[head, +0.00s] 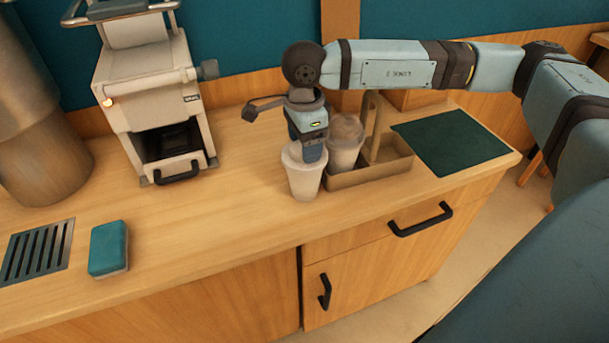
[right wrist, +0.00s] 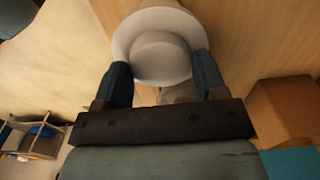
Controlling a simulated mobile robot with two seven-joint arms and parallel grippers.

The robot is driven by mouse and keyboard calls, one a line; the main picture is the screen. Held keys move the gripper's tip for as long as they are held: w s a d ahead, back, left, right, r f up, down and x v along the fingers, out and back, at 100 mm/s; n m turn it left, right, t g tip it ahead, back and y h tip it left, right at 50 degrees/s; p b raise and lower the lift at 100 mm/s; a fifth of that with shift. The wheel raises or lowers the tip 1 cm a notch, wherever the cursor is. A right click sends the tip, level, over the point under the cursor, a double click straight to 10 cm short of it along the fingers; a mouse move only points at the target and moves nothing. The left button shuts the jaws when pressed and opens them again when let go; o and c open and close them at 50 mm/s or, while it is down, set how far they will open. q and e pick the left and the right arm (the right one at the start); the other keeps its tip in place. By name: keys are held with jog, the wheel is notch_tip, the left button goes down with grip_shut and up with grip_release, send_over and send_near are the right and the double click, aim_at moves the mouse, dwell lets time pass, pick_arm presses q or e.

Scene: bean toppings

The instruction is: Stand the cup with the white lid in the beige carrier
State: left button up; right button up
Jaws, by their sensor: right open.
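The cup with the white lid (head: 304,182) stands upright on the wooden counter, just left of the beige carrier (head: 385,174). My right gripper (head: 313,151) reaches down from above at the cup's lid. In the right wrist view, its two open fingers (right wrist: 160,68) are on either side of the white lid (right wrist: 158,52); whether they touch it I cannot tell. The carrier has an upright handle, and another cup with a clear domed lid (head: 345,142) stands in its left part. The right part looks empty. My left gripper is not in view.
A coffee machine (head: 150,95) stands at the back left. A teal sponge (head: 109,248) and a drain grille (head: 36,252) are at the front left. A dark green mat (head: 452,142) lies right of the carrier.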

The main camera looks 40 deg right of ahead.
grip_shut()
jog(key=shift+r, duration=0.1)
dwell(0.3)
